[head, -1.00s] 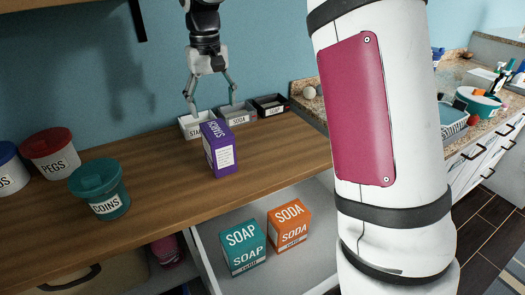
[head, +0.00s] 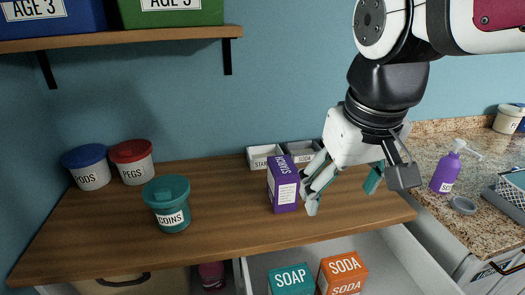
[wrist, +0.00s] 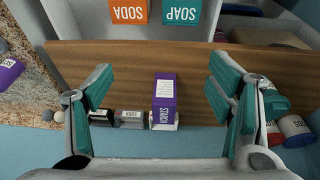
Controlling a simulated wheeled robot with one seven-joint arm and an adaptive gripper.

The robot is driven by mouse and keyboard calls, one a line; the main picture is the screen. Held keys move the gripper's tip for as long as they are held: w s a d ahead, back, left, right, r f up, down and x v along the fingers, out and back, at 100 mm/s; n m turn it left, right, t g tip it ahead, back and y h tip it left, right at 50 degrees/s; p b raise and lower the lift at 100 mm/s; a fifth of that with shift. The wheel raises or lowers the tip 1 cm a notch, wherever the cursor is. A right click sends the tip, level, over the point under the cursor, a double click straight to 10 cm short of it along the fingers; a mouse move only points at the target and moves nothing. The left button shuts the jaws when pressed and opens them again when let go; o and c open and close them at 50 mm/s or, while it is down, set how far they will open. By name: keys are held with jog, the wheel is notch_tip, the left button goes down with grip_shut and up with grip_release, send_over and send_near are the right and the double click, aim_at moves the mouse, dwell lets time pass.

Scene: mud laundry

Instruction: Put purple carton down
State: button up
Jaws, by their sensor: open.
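The purple carton (head: 284,184), labelled STARCH, stands upright on the wooden counter (head: 120,235), in front of the small labelled trays. In the wrist view the carton (wrist: 164,100) lies in the gap between my widely parted fingers, farther off than the fingertips and touching neither. My gripper (head: 340,190) is open and empty. In the head view it hangs above the counter to the right of the carton, its left finger close to the carton's right side in the picture.
White (head: 264,153) and grey (head: 303,151) trays stand behind the carton. A teal COINS tub (head: 167,205), a red-lidded PEGS tub (head: 132,163) and a blue-lidded PODS tub (head: 87,168) are at left. An open drawer below holds SOAP (head: 291,281) and SODA (head: 342,273) boxes.

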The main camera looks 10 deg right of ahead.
jog(key=s+f+t, duration=0.1)
jog(key=s+f, duration=0.3)
jog(key=s, duration=0.3)
jog(key=shift+s+y, duration=0.25)
jog(key=shift+y, duration=0.05)
